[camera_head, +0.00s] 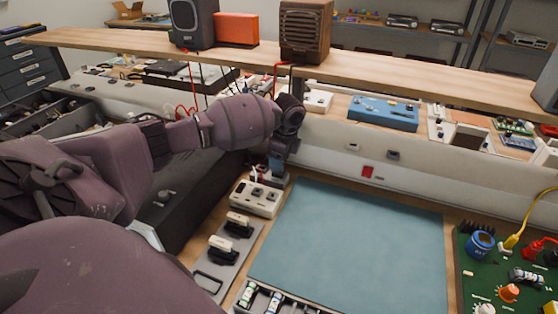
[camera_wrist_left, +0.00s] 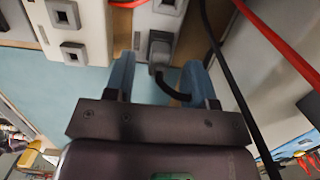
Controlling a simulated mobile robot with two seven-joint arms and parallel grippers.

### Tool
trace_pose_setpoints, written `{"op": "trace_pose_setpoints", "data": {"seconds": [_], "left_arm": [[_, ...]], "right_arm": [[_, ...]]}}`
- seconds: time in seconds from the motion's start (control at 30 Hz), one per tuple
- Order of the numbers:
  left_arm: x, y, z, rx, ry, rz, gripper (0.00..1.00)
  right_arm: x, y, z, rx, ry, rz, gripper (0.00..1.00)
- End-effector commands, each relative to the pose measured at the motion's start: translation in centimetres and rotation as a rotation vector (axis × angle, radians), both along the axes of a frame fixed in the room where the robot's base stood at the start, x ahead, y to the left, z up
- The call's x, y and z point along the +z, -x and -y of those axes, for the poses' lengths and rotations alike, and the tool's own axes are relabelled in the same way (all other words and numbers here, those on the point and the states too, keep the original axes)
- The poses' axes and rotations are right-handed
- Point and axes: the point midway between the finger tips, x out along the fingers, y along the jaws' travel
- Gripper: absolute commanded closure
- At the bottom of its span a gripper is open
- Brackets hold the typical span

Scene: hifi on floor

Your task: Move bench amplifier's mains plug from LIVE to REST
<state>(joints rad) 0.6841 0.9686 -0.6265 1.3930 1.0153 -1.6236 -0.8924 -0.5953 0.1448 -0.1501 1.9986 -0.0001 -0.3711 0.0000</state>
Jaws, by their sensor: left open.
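My left gripper (camera_head: 279,170) is low at the back left corner of the blue mat, beside a white socket block (camera_head: 257,198). In the left wrist view its two blue fingers (camera_wrist_left: 158,75) are open. A grey plug (camera_wrist_left: 160,50) with a black cable shows between them, at a white socket housing (camera_wrist_left: 150,20). I cannot tell whether the fingers touch it. A second white block (camera_wrist_left: 75,28) with dark square openings is to the left in that view. In the head view the plug is mostly hidden by the gripper. No LIVE or REST label is readable. My right gripper is not in view.
The blue mat (camera_head: 350,245) is clear. A grey tray (camera_head: 225,262) with black-and-white parts lies left of it, and a green board (camera_head: 510,275) lies right. A wooden shelf (camera_head: 400,78) runs above the bench. Red and black cables (camera_wrist_left: 278,42) hang close to the gripper.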

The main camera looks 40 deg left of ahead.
Motion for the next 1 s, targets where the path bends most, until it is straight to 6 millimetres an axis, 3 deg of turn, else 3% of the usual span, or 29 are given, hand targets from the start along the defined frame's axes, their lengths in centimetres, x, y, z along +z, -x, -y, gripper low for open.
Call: {"op": "trace_pose_setpoints", "data": {"seconds": [0.4,0.73,1.0], "left_arm": [[7.7,-0.4,1.1,-0.001,-0.001,0.005,0.50],[10.0,-0.5,1.4,0.000,0.000,0.003,0.50],[11.1,-0.5,1.4,0.000,0.000,0.004,0.50]], "right_arm": [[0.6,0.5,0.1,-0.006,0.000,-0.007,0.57],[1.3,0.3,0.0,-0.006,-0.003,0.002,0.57],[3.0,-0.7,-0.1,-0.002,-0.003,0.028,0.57]]}}
